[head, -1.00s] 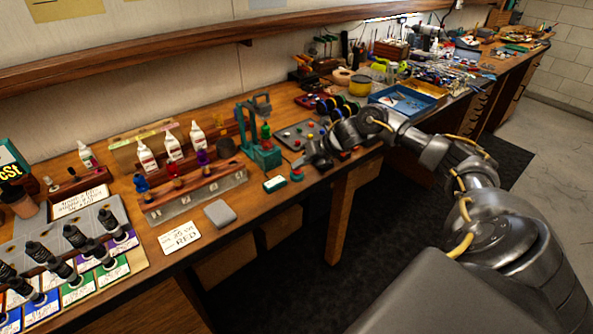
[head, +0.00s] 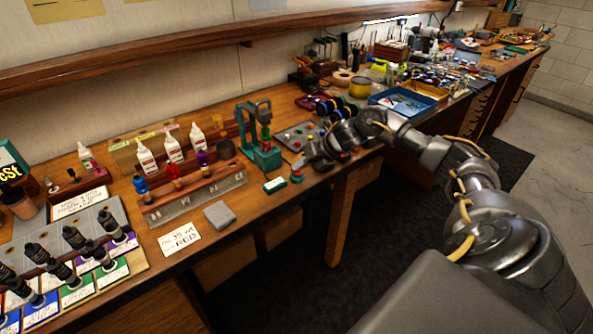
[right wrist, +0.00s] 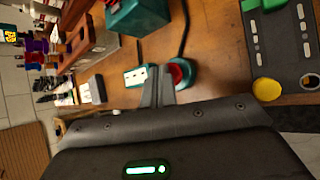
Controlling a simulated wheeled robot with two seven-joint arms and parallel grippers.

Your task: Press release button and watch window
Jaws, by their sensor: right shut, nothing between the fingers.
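A red round button on a teal base (head: 297,176) sits near the front edge of the bench. It also shows in the right wrist view (right wrist: 180,73). Left of it lies a small teal box with a pale window (head: 275,185), also in the right wrist view (right wrist: 138,77); I cannot read the window. Behind them stands a teal press (head: 262,157) with a green bottle in it. My right gripper (head: 303,163) is shut and empty. In the right wrist view its fingertips (right wrist: 159,70) appear between the box and the button, close to the button; contact cannot be told. My left gripper is out of view.
A dark panel with coloured knobs (head: 299,134) lies behind my right gripper. A wooden rack with bottles (head: 195,190), a grey block (head: 219,214) and a white card marked RED (head: 179,238) are to the left. A blue tray (head: 402,102) is farther right.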

